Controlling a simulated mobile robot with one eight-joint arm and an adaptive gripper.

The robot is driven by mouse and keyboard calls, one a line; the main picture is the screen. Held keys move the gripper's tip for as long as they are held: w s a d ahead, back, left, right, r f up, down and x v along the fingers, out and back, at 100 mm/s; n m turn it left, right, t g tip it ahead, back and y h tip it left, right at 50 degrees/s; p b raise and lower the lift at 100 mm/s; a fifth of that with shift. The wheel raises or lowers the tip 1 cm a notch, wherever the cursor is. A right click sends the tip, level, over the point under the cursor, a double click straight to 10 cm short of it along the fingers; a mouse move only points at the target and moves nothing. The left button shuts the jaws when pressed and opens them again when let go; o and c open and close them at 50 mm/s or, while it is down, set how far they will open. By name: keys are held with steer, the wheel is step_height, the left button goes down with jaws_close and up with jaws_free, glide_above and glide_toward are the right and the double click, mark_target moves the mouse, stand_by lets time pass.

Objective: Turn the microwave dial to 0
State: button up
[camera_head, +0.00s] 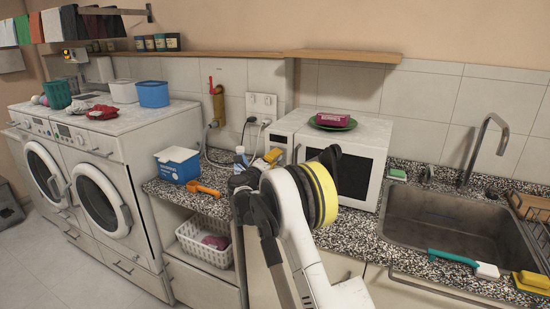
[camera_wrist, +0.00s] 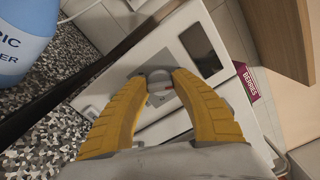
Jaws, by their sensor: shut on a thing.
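The white microwave (camera_head: 364,132) stands on the speckled counter, with its dark door facing forward. In the wrist view, the microwave's front (camera_wrist: 120,97) shows tilted. The round grey dial (camera_wrist: 158,80) is on it, with a small red mark by its lower edge. My gripper (camera_wrist: 160,84) has its two yellow fingers closed on the dial, one on each side. The dial's pointer and numbers cannot be read. In the head view, my gripper (camera_head: 273,156) is at the left of the microwave's front. My arm hides part of the door and the dial there.
A blue-and-white bottle (camera_wrist: 25,40) stands close by, left of my fingers in the wrist view. A berries box (camera_head: 333,118) sits on a green plate (camera_head: 350,124) on the microwave. A blue box (camera_head: 178,168) and orange tool (camera_head: 203,189) lie left; the sink (camera_head: 384,229) is right.

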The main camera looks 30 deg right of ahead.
steer(key=n, duration=0.5)
stand_by(0.6)
steer(key=o, duration=1.2)
steer(key=shift+d+f, duration=0.1)
steer(key=v, duration=1.2)
